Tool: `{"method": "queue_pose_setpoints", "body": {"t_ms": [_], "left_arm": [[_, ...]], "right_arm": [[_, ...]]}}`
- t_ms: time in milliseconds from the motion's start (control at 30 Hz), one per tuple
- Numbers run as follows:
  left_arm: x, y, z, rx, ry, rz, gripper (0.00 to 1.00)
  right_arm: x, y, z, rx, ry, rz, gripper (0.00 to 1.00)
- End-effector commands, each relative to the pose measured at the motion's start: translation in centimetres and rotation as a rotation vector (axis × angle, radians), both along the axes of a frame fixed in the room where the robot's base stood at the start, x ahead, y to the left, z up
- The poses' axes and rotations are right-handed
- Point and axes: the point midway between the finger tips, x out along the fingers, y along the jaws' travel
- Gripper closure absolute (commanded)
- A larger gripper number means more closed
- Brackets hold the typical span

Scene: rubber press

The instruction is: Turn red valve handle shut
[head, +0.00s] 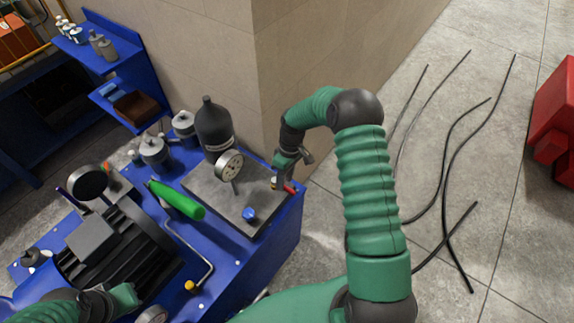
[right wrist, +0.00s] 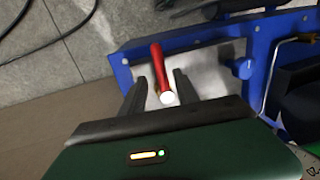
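The red valve handle (right wrist: 160,68) sits near the corner of the blue press bench, over a grey metal plate. In the right wrist view it lies between the two dark fingers of my right gripper (right wrist: 156,92), with a gap visible on each side. In the head view the handle (head: 290,188) shows as a small red piece under my right gripper (head: 283,182), which points down at the bench corner. My left arm shows at the lower left of the head view; its gripper's fingers cannot be made out.
The blue bench (head: 270,255) carries a pressure gauge (head: 230,165), a black bottle (head: 213,128), a green-handled lever (head: 177,199) and a dark motor (head: 125,250). A beige wall corner (head: 262,70) stands close behind my right gripper. Black cables (head: 448,170) lie on the floor at right, near a red box (head: 556,120).

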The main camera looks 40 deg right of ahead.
Motion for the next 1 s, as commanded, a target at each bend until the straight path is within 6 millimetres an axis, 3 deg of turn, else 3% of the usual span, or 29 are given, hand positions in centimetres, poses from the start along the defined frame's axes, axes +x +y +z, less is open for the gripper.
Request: {"method": "queue_pose_setpoints", "body": {"t_ms": [400,500,700,1000], "left_arm": [[0.0,0.0,-0.6,0.0,0.0,0.0,1.0],[0.0,0.0,-0.6,0.0,0.0,0.0,1.0],[0.0,0.0,-0.6,0.0,0.0,0.0,1.0],[0.0,0.0,-0.6,0.0,0.0,0.0,1.0]], "right_arm": [[1.0,-2.4,11.3,-0.002,-0.005,-0.001,0.63],[1.1,-2.8,13.4,-0.001,-0.003,-0.002,0.63],[1.2,-3.1,15.2,0.001,0.0,-0.001,0.63],[1.1,-3.1,15.2,0.001,0.0,0.0,0.63]]}}
